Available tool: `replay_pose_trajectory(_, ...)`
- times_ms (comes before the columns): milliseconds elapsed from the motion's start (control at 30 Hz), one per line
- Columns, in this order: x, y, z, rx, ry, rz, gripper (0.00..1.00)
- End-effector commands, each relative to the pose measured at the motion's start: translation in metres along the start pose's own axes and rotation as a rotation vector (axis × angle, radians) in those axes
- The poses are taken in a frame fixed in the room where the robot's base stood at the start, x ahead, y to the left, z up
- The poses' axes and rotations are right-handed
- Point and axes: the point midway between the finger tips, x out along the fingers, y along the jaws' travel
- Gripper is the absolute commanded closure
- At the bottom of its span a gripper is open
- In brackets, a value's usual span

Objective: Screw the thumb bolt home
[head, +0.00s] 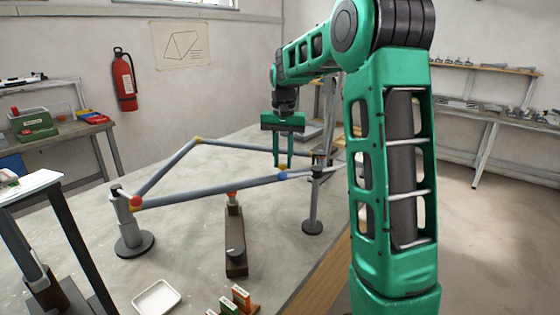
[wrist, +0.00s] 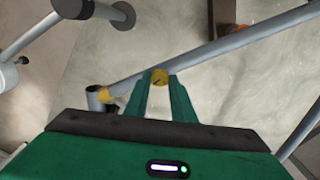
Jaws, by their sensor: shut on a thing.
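The thumb bolt shows in the wrist view as a small round yellow head (wrist: 160,77) with a dark line across it. My gripper (wrist: 160,79) is shut on it, one green fingertip at each side.
The tube frame rests on posts, one with a round base (head: 133,243) at left. A brown stand (head: 236,243) with an orange top is under the front tube. A white tray (head: 156,298) and several small coloured blocks (head: 240,297) lie in front.

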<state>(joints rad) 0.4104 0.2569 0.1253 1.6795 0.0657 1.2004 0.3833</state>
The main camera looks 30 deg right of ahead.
Motion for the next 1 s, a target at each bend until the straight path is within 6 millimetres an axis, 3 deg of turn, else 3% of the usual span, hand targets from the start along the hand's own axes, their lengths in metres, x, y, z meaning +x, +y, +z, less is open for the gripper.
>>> replay_pose_trajectory(1000,-0.0039,-0.0043,-0.0021,0.91,0.008,-0.016,1.0)
